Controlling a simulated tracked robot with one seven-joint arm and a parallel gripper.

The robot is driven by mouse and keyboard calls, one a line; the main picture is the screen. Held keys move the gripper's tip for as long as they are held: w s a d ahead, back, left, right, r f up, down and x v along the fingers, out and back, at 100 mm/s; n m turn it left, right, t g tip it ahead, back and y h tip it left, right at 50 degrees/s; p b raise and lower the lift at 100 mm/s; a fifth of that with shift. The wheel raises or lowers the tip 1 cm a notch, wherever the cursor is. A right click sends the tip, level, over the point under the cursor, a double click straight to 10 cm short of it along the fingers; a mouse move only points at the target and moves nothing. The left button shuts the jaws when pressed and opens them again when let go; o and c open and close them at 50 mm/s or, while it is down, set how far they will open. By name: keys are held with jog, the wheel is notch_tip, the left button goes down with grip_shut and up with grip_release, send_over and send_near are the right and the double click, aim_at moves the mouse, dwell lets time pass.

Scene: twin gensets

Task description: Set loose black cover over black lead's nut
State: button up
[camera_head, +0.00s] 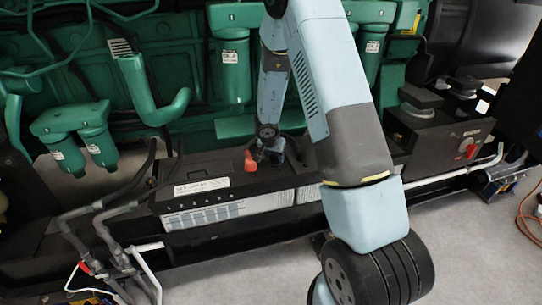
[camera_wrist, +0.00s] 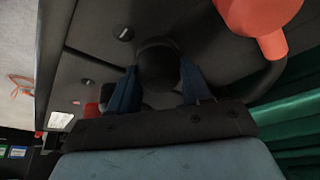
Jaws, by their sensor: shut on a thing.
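In the wrist view, my gripper (camera_wrist: 160,82) has its two blue fingers on either side of a round black cover (camera_wrist: 158,62). It is shut on this cover. The cover is at the battery's dark top face; whether it touches that face or sits over a nut I cannot tell. The black lead's nut is not visible. A black cable (camera_wrist: 262,88) curves below the red cover. In the head view, my gripper (camera_head: 268,158) is low over the black battery (camera_head: 235,185), just right of the red cover (camera_head: 250,160). The red cover also shows in the wrist view (camera_wrist: 262,18).
Green engine parts and filters (camera_head: 230,65) stand behind the battery. Grey pipes (camera_head: 105,235) rise at the left. A black box with a red switch (camera_head: 440,135) is at the right.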

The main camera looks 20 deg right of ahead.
jog(key=o, duration=1.1)
jog(key=shift+o, duration=0.5)
jog(key=shift+o, duration=1.1)
jog(key=shift+r, duration=3.5)
